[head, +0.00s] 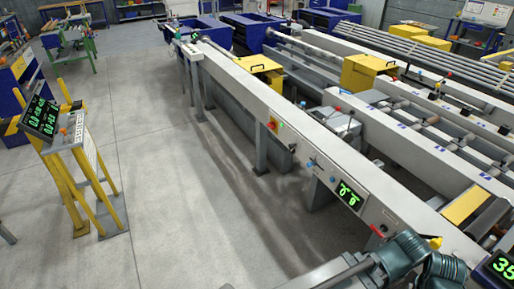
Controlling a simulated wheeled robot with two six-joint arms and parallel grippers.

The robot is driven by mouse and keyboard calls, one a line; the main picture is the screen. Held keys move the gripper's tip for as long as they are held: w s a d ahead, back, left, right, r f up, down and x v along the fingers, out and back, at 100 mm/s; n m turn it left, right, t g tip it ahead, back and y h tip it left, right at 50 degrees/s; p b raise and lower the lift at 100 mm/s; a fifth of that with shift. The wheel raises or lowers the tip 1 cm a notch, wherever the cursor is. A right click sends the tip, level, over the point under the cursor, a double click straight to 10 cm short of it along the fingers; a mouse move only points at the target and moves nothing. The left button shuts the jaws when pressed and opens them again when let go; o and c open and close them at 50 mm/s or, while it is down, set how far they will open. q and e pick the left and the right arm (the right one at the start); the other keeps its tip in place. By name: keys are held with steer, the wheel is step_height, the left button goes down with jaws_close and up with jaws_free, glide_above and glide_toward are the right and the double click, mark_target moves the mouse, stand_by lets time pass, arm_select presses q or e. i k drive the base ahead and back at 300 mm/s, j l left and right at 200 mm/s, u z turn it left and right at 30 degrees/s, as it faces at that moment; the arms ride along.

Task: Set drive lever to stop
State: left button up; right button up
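The long grey beam (225,75) of the runout table runs from the upper middle to the lower right. A small red-tipped lever (378,229) sits on its near side, close to the bottom. A short dark lever (293,147) sits further up the same face. I cannot tell which is the drive lever, or read their settings. No gripper shows clearly. A ribbed teal unit (402,251) stands at the lower right, close to the red-tipped lever.
A red button on a yellow plate (272,124), a blue knob (311,162) and a green-digit display (349,195) sit along the beam. A yellow-framed console (78,135) stands at the left. The grey floor (165,190) between is clear.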

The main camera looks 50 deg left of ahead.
mark_target(291, 147)
steer(key=u, duration=1.3)
